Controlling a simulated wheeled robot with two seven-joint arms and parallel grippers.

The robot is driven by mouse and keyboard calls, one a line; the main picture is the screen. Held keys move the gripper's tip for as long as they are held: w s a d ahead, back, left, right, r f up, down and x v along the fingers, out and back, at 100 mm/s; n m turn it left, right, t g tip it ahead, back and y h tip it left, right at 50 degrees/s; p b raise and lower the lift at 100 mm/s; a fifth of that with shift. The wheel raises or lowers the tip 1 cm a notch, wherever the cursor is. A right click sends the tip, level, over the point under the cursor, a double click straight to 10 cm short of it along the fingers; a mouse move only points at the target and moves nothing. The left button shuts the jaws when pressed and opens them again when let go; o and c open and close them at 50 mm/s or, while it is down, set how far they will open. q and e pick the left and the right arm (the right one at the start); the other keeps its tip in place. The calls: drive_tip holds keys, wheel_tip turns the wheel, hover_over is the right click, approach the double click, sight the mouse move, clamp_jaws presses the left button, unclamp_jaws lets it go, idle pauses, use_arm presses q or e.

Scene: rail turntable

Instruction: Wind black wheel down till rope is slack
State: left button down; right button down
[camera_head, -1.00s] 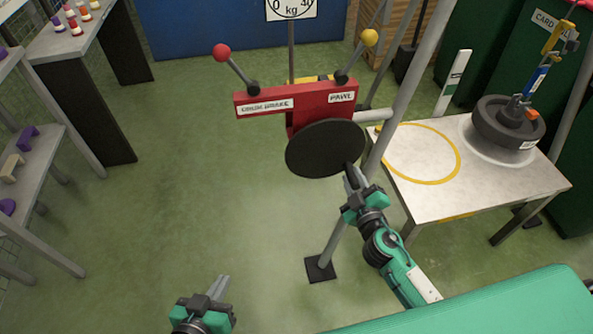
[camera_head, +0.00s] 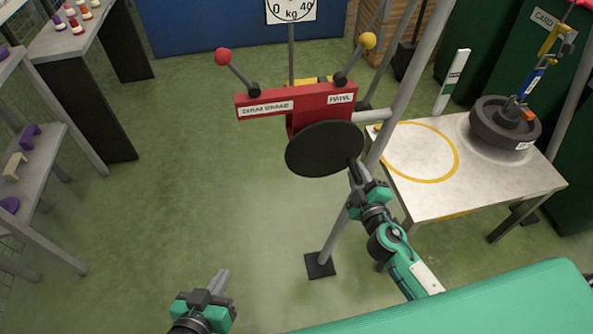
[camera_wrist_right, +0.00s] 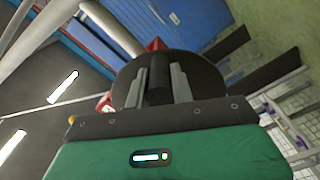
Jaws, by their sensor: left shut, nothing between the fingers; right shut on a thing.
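The black wheel (camera_head: 324,149) is a flat disc below a red housing (camera_head: 300,101) on a metal frame. My right gripper (camera_head: 356,168) is at the wheel's right edge. In the right wrist view, the right gripper's fingers (camera_wrist_right: 158,88) are shut on the wheel's dark round handle (camera_wrist_right: 158,70), with the disc (camera_wrist_right: 205,75) behind. My left gripper (camera_head: 219,282) is shut and empty, low over the floor, away from the wheel. A dark round weight (camera_head: 500,123) sits on the table at right under a blue and yellow hook (camera_head: 540,70). I cannot make out the rope's tension.
Two levers stand on the housing, one with a red knob (camera_head: 222,57) and one with a yellow knob (camera_head: 367,41). The light table (camera_head: 425,200) with a yellow ring is right of the frame post (camera_head: 338,232).

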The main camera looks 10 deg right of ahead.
drive_tip(key=shift+d+r, duration=0.1)
drive_tip(key=shift+r, duration=0.05)
drive_tip(key=shift+d+r+n+p, duration=0.35)
drive_tip(key=shift+r+n+p, duration=0.45)
drive_tip(key=shift+n+p, duration=0.35)
drive_tip(key=c, duration=1)
unclamp_jaws()
drive_tip(key=shift+f, duration=0.1)
